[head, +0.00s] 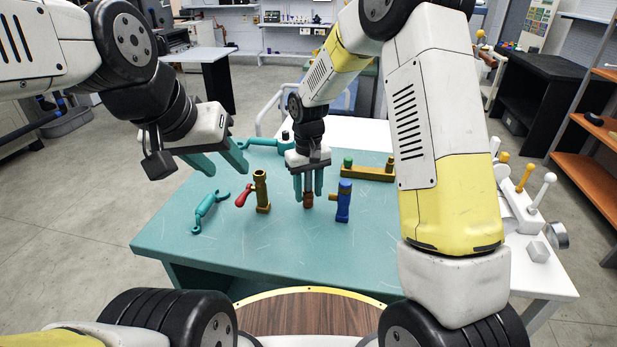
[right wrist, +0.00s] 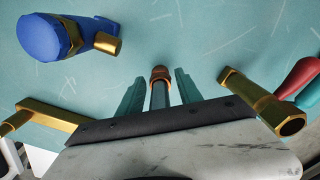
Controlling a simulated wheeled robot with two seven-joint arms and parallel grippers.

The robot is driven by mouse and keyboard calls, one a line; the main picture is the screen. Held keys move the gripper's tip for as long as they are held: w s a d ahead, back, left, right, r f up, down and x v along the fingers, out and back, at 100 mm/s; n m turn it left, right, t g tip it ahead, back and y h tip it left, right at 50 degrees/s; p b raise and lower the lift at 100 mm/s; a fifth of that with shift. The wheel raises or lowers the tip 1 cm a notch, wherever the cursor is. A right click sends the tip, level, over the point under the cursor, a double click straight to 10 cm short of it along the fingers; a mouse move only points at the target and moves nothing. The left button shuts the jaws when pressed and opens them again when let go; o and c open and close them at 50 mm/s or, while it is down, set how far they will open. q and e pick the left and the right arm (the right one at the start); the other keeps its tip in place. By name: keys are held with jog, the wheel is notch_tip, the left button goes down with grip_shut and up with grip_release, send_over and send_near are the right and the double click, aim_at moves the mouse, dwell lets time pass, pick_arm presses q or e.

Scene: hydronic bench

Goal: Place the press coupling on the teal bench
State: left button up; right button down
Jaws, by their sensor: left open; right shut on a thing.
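The press coupling, a small copper-brown cylinder (head: 308,201), is upright between the fingertips of my right gripper (head: 308,191). That gripper points straight down over the middle of the teal bench (head: 270,238) and is shut on it. In the right wrist view the copper end of the coupling (right wrist: 161,74) shows between the teal fingers (right wrist: 158,92). It is low over the bench top; I cannot tell whether it touches. My left gripper (head: 224,163) is open and empty, above the left part of the bench.
A brass valve with red handle (head: 262,190) stands just left of the coupling, a blue fitting (head: 344,200) just right. A brass manifold (head: 368,173) lies behind. Teal wrenches lie at left (head: 208,212) and at the back (head: 262,142). The bench's front is clear.

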jog(key=c, duration=0.8)
grip_release()
jog(key=shift+f, duration=0.1)
notch_tip(320, 180, up, 12)
jog(key=shift+r, duration=0.1)
jog(key=s+d+r+m+t+y, duration=0.1)
jog(key=s+d+r+t, duration=0.1)
jog(key=s+d+r, duration=0.4)
jog(key=s+d+r+m+t, duration=0.1)
jog(key=s+d, duration=0.3)
jog(key=s, duration=0.4)
jog(key=s+d+r+m+t+y, duration=0.1)
jog(key=s+d+r+m+t, duration=0.1)
jog(key=s, duration=0.7)
notch_tip(320, 180, up, 2)
jog(key=shift+d+r+t, duration=0.15)
jog(key=shift+d+t, duration=0.45)
jog(key=shift+d, duration=0.65)
